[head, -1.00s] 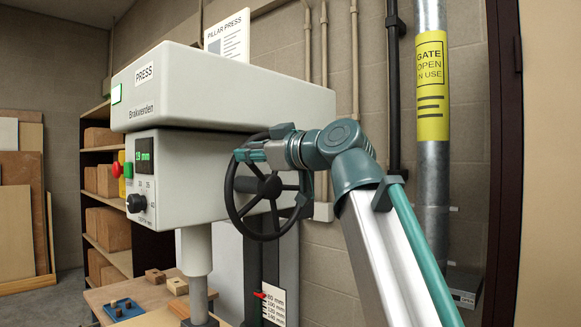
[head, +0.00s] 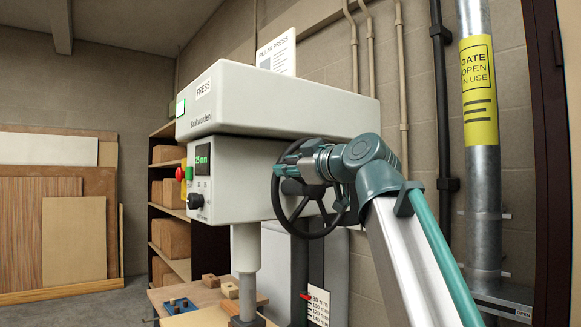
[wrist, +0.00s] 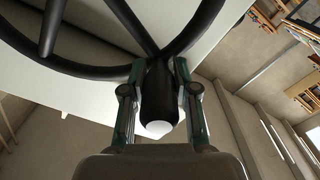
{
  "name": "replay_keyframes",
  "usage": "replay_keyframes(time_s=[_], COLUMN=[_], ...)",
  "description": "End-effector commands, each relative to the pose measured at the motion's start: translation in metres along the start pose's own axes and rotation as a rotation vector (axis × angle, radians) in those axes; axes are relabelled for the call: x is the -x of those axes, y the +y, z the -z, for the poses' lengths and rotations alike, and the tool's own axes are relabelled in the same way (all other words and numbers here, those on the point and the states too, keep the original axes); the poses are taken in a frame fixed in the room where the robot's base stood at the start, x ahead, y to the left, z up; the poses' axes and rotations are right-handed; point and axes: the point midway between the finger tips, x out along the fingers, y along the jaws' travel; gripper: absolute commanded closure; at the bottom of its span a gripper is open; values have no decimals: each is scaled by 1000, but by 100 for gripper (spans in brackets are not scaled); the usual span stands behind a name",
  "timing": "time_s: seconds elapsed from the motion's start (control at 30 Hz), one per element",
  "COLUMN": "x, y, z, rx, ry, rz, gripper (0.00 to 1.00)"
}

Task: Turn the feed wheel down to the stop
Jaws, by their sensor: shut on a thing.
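The feed wheel (head: 277,204) is black and spoked, on the side of the grey press head (head: 290,105). My gripper (head: 292,163) is at the wheel's upper left rim in the head view, where it hides part of the rim. In the wrist view, my gripper (wrist: 159,108) has a finger on each side of the wheel's black handle (wrist: 158,88), whose pale end shows between them. The rim and spokes (wrist: 100,70) pass behind. The press display (head: 203,155) reads about 25 mm. The spindle column (head: 246,248) stands below the head.
A galvanised post (head: 480,190) with a yellow gate sign (head: 478,90) stands at right. Shelves (head: 170,215) and leaning boards (head: 75,235) stand behind at left.

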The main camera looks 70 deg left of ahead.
Motion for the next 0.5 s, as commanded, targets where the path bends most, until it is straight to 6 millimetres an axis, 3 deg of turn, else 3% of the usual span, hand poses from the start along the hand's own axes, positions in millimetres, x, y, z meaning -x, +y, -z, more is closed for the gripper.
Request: replay_keyframes(time_s=[0.07, 0.1, 0.2, 0.5], x=[1, 1, 1, 1], y=[-7, -7, -6, -4], z=[-5, -5, -5, -3], rx=[-2, -2, -2, -1], ry=[-6, -6, -5, -4], rz=[13, 12, 11, 7], gripper=[100, 65, 48, 46])
